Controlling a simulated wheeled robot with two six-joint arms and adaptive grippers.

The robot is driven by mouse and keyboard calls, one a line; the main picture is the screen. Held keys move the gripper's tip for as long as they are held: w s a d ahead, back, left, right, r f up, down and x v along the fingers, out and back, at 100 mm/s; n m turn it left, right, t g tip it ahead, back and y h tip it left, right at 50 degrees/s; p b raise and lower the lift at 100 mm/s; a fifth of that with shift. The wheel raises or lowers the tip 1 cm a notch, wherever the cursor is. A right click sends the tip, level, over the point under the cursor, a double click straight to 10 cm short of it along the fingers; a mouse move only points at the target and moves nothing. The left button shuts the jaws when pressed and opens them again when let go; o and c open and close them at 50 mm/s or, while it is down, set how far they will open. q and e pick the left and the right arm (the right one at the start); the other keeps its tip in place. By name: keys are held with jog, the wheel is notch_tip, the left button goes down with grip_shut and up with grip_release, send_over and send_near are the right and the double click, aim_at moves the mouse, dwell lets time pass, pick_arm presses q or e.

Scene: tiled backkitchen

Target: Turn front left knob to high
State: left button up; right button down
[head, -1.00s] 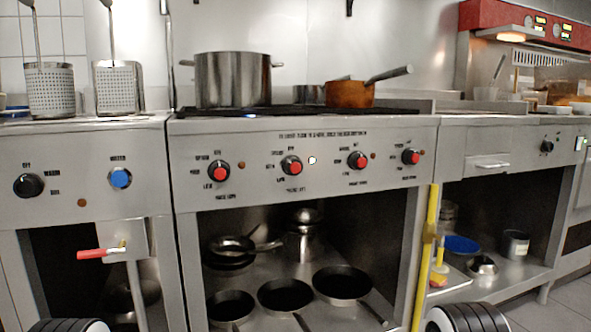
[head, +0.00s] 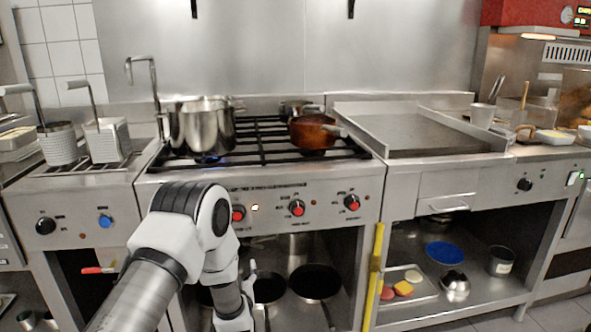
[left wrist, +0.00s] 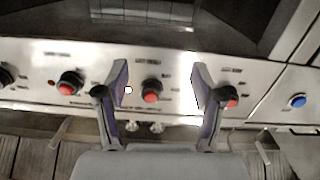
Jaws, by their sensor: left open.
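The stove's front panel (head: 275,190) carries a row of black knobs with red caps. The leftmost is behind my left arm in the head view; the second (head: 238,213), third (head: 297,208) and rightmost (head: 352,202) show. The labels are too small to read. My left gripper (head: 251,272) is low before the panel, mostly hidden by its own arm. The left wrist view appears upside down. There my open, empty gripper (left wrist: 159,78) frames the second knob (left wrist: 151,95), without visible contact. The leftmost knob (left wrist: 230,98) is partly behind a finger. My right gripper is out of view.
A steel pot (head: 203,127) stands over a blue flame on the grate. A copper pan (head: 312,132) is right of it. Frying pans (head: 314,282) lie on the shelf below. A yellow upright bar (head: 374,275) stands at the stove's right. A blue knob (head: 105,221) is left.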

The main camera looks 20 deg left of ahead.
pick_arm(q)
jog(key=p, duration=0.3)
send_near(237, 221)
jog(key=w+f, duration=0.2)
notch_tip(237, 221, up, 3)
jog(key=a+p, duration=0.1)
jog(key=a, duration=0.1)
jog(key=x, duration=0.7)
jog(key=shift+w+d+r, duration=0.1)
jog(key=shift+w+d, duration=0.1)
jog(key=shift+w, duration=0.25)
jog(key=shift+n, duration=0.3)
jog(key=c, duration=1.1)
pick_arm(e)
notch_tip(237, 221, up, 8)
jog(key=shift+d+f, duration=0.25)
